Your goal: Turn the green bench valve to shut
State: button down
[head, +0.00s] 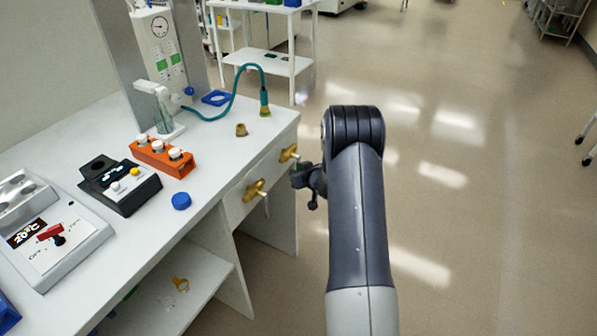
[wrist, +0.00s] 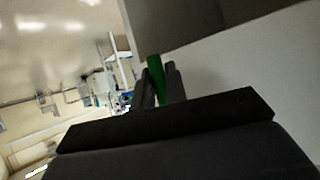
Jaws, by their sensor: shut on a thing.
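Two brass valves sit on the front panel of the white bench in the head view, a nearer one (head: 255,190) and a farther one (head: 289,153). My gripper (head: 298,172) is at the farther valve, on the aisle side of the bench. In the wrist view my gripper (wrist: 159,82) is shut on the green valve handle (wrist: 155,68), which stands between the two fingers. Most of the handle is hidden by the gripper, and its exact angle cannot be told from the head view.
The bench top holds an orange rack (head: 162,157), a black device (head: 120,186), a blue cap (head: 181,201) and a teal hose (head: 236,88). A low shelf (head: 185,285) lies beneath. The floor (head: 470,200) right of my arm is clear.

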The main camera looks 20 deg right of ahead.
jog(key=c, duration=1.4)
grip_release()
jog(key=shift+c, duration=0.2)
jog(key=shift+s, duration=0.1)
jog(key=v, duration=1)
jog(key=shift+s+r, duration=0.2)
jog(key=shift+s, duration=0.1)
jog(key=x, duration=1.1)
jog(key=shift+f, duration=0.1)
jog(key=shift+s, duration=0.1)
